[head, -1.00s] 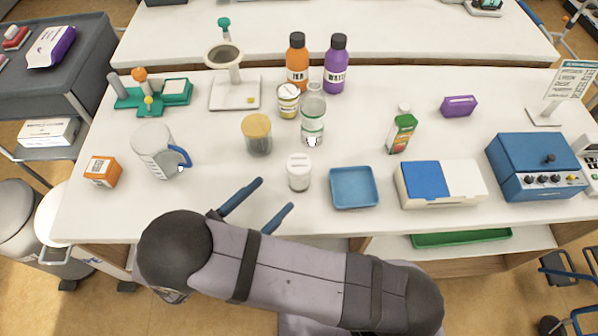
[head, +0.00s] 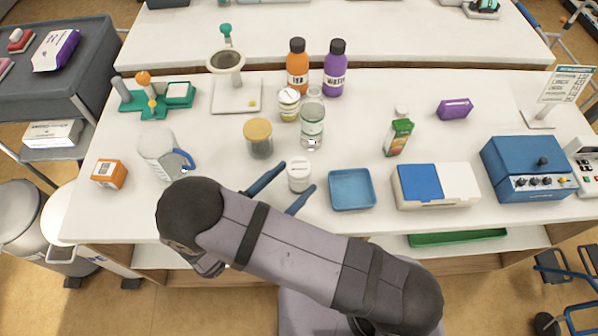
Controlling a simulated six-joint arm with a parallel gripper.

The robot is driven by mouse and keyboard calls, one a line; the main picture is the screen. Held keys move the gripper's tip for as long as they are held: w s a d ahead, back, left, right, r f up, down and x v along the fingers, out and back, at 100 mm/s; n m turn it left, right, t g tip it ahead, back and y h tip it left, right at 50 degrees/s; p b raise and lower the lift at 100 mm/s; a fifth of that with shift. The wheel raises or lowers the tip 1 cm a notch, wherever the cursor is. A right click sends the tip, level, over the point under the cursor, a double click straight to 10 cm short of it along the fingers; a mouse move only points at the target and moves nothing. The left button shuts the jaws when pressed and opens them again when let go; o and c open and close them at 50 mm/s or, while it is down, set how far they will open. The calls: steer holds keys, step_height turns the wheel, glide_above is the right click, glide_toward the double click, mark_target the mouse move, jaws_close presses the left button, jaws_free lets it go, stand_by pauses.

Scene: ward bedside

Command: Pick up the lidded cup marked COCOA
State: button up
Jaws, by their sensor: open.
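No marking that reads COCOA is legible. A small white-lidded container (head: 299,176) stands upright near the front middle of the table. My gripper (head: 298,177) is open, with its two blue fingers pointing up and right; the fingertips lie on either side of this container, and contact cannot be told. A yellow-banded lidded container (head: 288,106) stands further back, beside an orange bottle (head: 297,68) and a purple bottle (head: 335,70). A clear jar with a tan lid (head: 258,138) stands behind and left of my gripper.
A white jug with a blue handle (head: 158,152) and an orange box (head: 109,174) are left. The table right of the green carton (head: 398,137) has free room.

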steer(key=shift+w+d, duration=0.1)
steer(key=c, duration=1.3)
steer(key=shift+r, duration=0.1)
